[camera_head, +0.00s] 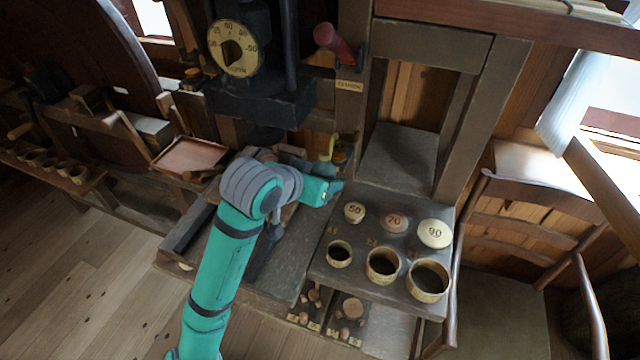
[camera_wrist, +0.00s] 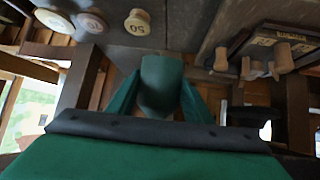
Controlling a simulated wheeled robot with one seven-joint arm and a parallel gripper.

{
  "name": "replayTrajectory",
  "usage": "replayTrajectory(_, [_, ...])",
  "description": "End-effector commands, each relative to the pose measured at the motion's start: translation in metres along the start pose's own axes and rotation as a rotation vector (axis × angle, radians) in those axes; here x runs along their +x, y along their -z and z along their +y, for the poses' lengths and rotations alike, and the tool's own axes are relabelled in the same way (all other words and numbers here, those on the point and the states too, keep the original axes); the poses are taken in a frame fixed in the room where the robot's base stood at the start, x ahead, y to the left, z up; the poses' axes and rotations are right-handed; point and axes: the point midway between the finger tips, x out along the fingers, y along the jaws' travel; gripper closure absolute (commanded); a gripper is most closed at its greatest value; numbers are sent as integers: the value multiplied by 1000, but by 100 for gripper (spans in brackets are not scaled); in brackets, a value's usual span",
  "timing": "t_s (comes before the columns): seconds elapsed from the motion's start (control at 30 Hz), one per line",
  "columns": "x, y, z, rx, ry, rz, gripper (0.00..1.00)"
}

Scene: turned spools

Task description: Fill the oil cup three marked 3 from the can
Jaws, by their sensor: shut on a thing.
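My gripper (camera_head: 330,188) is over the bench, left of the knob marked 50. In the wrist view its green fingers (camera_wrist: 160,100) close on a dark green rounded thing (camera_wrist: 162,80). I cannot tell for certain whether this is the can; its far side is hidden. Three round wooden cups stand in a row on the dark bench: a small one (camera_head: 339,254), a middle one (camera_head: 383,265) and a large one (camera_head: 428,281). They look dark inside. Small marks beside them are too faint to read surely, so I cannot confirm which is marked 3.
Round knobs marked 50 (camera_head: 354,212), 70 (camera_head: 394,223) and 90 (camera_head: 434,233) stand behind the cups. A dial (camera_head: 238,48) and a red handle (camera_head: 335,42) are above. A brown tray (camera_head: 190,154) is at left, a chair (camera_head: 520,230) at right. Wooden pegs (camera_head: 352,308) stand in front.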

Motion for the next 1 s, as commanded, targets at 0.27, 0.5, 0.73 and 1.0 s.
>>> replayTrajectory(0.27, [0,13,-1,-17,-5,-145,80])
replayTrajectory(0.5, [-2,22,-1,-38,-13,-287,80])
replayTrajectory(0.73, [-2,30,-1,-59,-20,-410,80])
replayTrajectory(1.0, [-4,33,2,-70,-31,-504,80])
